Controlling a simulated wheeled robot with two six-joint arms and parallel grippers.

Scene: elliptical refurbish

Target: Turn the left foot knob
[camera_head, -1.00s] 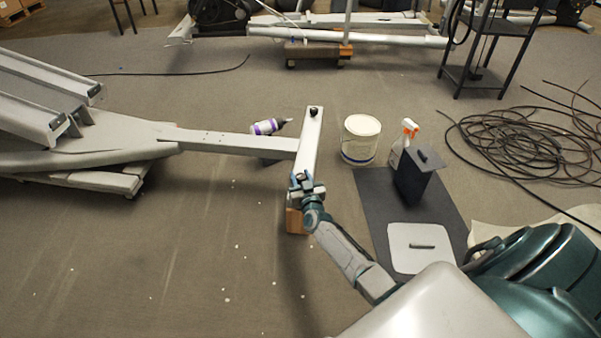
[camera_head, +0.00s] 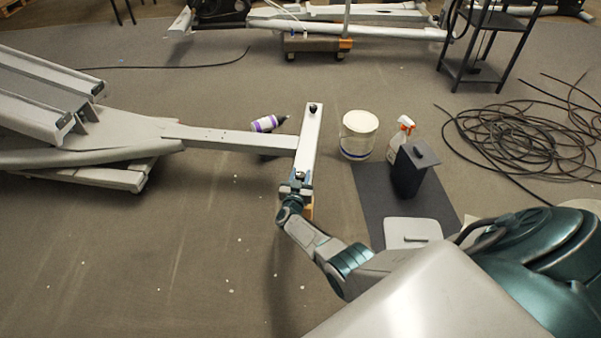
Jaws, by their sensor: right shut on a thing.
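The white foot crossbar (camera_head: 309,140) of the elliptical frame stands across the end of a long beam. One dark knob (camera_head: 313,107) sits on top at its far end. A second dark knob (camera_head: 300,174) is at its near end. My right gripper (camera_head: 298,183) is at this near end, shut on the near knob; its fingers and wrist partly hide the knob. My right arm reaches there from the lower right. My left gripper is not in view.
A wooden block (camera_head: 309,211) is under the crossbar's near end. A purple-labelled bottle (camera_head: 266,124) lies behind the beam. A white bucket (camera_head: 358,135), a spray bottle (camera_head: 402,132) and a dark box (camera_head: 411,168) stand to the right. Coiled cable (camera_head: 520,140) lies further right. The floor at lower left is clear.

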